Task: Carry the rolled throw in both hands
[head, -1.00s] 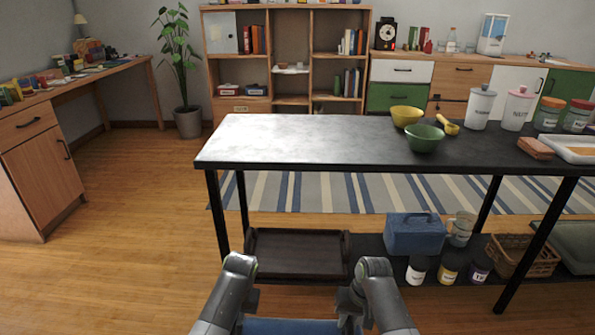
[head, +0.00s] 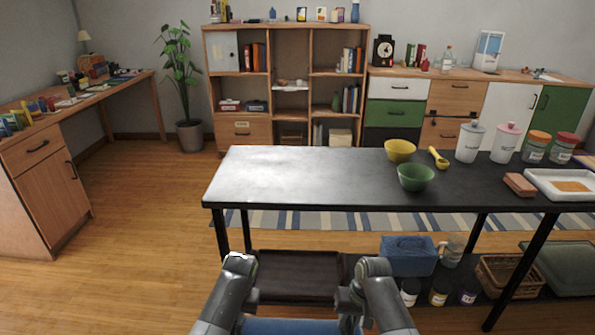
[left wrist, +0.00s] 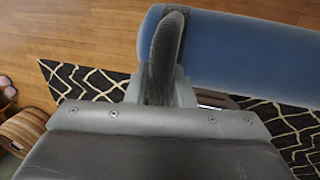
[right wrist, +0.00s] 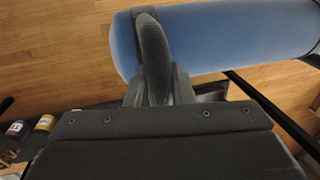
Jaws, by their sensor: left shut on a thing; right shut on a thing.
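The rolled throw (head: 290,326) is a blue cylinder at the bottom edge of the head view, held level between my two arms. My left gripper (left wrist: 168,55) is shut on the throw (left wrist: 240,55) near one end in the left wrist view. My right gripper (right wrist: 152,55) is shut on the throw (right wrist: 225,38) near its other end in the right wrist view. In the head view the fingertips are hidden by the wrists, and most of the throw is below the frame.
A black table (head: 300,165) stands ahead, with a green bowl (head: 416,177), yellow bowl (head: 400,150) and jars at its right. Its lower shelf holds a dark tray (head: 298,272) and a blue box (head: 408,254). A wooden desk (head: 50,165) is at left. Floor between them is clear.

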